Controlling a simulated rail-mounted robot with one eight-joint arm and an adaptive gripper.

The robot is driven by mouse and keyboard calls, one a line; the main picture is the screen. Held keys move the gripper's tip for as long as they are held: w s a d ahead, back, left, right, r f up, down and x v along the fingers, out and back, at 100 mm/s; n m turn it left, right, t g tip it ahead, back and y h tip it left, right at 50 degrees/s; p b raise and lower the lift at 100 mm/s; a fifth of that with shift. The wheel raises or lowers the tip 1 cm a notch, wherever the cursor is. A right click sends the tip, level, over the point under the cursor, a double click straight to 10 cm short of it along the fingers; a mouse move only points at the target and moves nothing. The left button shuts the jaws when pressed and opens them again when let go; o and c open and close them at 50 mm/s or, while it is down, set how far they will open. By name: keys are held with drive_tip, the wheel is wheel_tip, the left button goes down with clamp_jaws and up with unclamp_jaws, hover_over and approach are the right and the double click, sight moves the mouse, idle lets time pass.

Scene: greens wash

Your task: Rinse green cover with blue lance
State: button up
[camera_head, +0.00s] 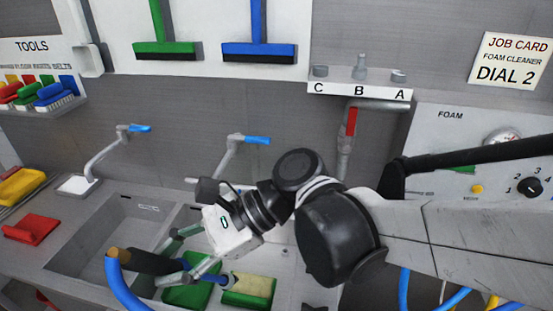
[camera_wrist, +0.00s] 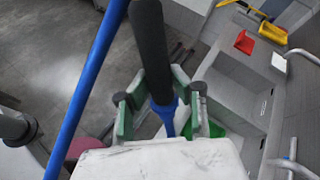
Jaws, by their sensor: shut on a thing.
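My gripper (camera_head: 180,258) is shut on the dark grip of the blue lance (camera_head: 148,262). In the wrist view the grip (camera_wrist: 152,50) passes between my gripper's green fingers (camera_wrist: 158,100), with a blue part below. In the head view the lance points right and down over the sink area. A flat green piece (camera_head: 188,293), which looks like the green cover, lies below the lance, partly hidden by it and my fingers. Beside it is a green piece with a pale yellow top (camera_head: 249,290); I cannot tell whether that is residue. No water spray shows.
The lance's blue hose (camera_head: 122,290) loops down at the left. An empty sink basin (camera_head: 110,235) lies left of my gripper. Two taps with blue levers (camera_head: 140,128) (camera_head: 257,140) stand behind. A red piece (camera_head: 30,228) and a yellow one (camera_head: 20,186) lie at the far left.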

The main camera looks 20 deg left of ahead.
sight(187, 269)
drive_tip(key=shift+w+a+f+b, duration=0.15)
drive_tip(key=shift+w+f+b, duration=0.1)
drive_tip(key=shift+f+b, duration=0.3)
drive_tip(key=shift+w+d+f+b, duration=0.1)
drive_tip(key=shift+w+f+b, duration=0.35)
drive_tip(key=shift+f, duration=0.25)
drive_tip(key=shift+w+d+f+b, duration=0.1)
drive_tip(key=shift+w+f+b, duration=0.2)
drive_tip(key=shift+f+b, duration=0.3)
drive_tip(key=shift+w+d+f+b, duration=0.1)
drive_tip(key=shift+w+f+b, duration=0.3)
drive_tip(key=shift+f, duration=0.35)
drive_tip(key=shift+o, duration=0.7)
clamp_jaws()
drive_tip(key=shift+s, duration=0.1)
